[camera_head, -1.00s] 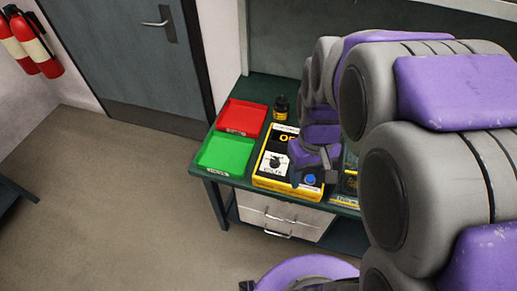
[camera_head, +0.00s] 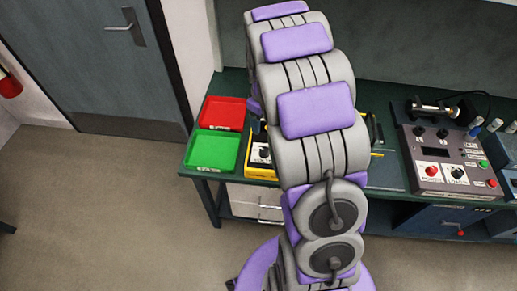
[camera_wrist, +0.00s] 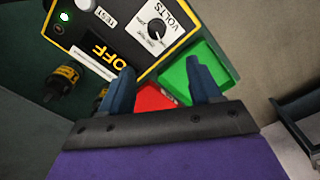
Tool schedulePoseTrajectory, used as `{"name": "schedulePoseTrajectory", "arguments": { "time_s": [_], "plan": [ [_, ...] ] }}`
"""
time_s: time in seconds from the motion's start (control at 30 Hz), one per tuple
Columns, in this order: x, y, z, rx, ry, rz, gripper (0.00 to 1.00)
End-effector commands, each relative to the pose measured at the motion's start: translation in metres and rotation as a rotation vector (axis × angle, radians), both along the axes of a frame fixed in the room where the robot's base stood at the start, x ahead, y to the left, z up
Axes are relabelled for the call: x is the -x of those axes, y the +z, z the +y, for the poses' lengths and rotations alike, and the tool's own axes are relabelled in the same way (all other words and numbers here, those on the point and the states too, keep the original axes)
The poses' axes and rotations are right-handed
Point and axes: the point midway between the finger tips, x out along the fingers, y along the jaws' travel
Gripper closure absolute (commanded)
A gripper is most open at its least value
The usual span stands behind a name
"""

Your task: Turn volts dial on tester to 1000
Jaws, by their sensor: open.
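The tester is a yellow-edged black box (camera_wrist: 92,52) at the top of the wrist view, with large yellow "OFF" lettering. Its volts dial (camera_wrist: 157,28) is a black knob on a white label marked "VOLTS"; its exact setting is too small to read. My gripper (camera_wrist: 159,70) is open and empty, with its two blue-grey fingers spread. The fingertips lie below the dial in the picture and appear clear of it. In the head view, only the left part of the tester (camera_head: 260,171) shows; my arm hides the rest, along with my gripper.
A red tray (camera_head: 222,113) and a green tray (camera_head: 213,150) sit left of the tester on the dark green bench. A grey control panel (camera_head: 446,160) with knobs and buttons stands to the right.

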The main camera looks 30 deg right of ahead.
Motion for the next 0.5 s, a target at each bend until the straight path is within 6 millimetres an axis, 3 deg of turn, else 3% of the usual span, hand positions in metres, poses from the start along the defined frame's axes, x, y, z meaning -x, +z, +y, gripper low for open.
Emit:
{"name": "schedulePoseTrajectory", "arguments": {
  "time_s": [0.5],
  "plan": [
    [0.002, -0.103, 0.006, 0.007, -0.002, 0.004, 0.37]
  ]
}}
